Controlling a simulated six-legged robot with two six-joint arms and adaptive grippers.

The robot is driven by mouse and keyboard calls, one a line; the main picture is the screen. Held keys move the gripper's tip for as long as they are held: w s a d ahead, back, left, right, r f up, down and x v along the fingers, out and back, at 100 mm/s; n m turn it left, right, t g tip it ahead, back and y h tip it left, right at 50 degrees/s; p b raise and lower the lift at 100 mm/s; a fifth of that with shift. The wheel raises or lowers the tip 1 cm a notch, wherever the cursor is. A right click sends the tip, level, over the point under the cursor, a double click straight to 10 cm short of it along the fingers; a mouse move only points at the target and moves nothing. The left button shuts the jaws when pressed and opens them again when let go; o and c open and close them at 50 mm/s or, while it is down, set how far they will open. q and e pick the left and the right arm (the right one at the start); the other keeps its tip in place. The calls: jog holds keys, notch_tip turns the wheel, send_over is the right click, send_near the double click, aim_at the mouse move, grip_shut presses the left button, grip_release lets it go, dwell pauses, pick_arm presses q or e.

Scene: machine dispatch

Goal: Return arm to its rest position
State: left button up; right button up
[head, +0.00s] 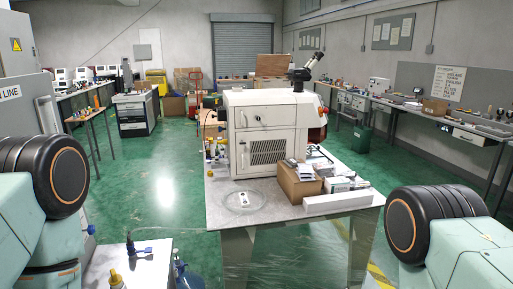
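My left arm (45,235) shows at the left edge as pale green links with a ribbed black joint ringed in orange. My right arm (470,250) shows at the lower right with a like joint. Both arms look folded close to my body. Neither gripper is in view, so I cannot tell what they hold. A beige machine (262,137) with a microscope (308,70) on top stands on a table ahead, between the two arms. A small white item (243,200) lies on a clear round dish (243,209) at the table's front left.
A cardboard box (299,183) and a long white box (337,202) stand by the table's front right. A white surface (135,265) with bottles is close at lower left. Benches line both walls. Green floor (165,180) is open left of the table.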

pick_arm(q)
jog(key=shift+a, duration=0.25)
pick_arm(e)
jog(key=shift+s+a, duration=0.2)
jog(key=shift+a, duration=0.15)
pick_arm(q)
jog(key=shift+s+d, duration=0.1)
jog(key=shift+d, duration=0.05)
pick_arm(e)
jog(key=shift+d, duration=0.15)
pick_arm(q)
jog(key=shift+a, duration=0.2)
pick_arm(e)
jog(key=shift+r, duration=0.1)
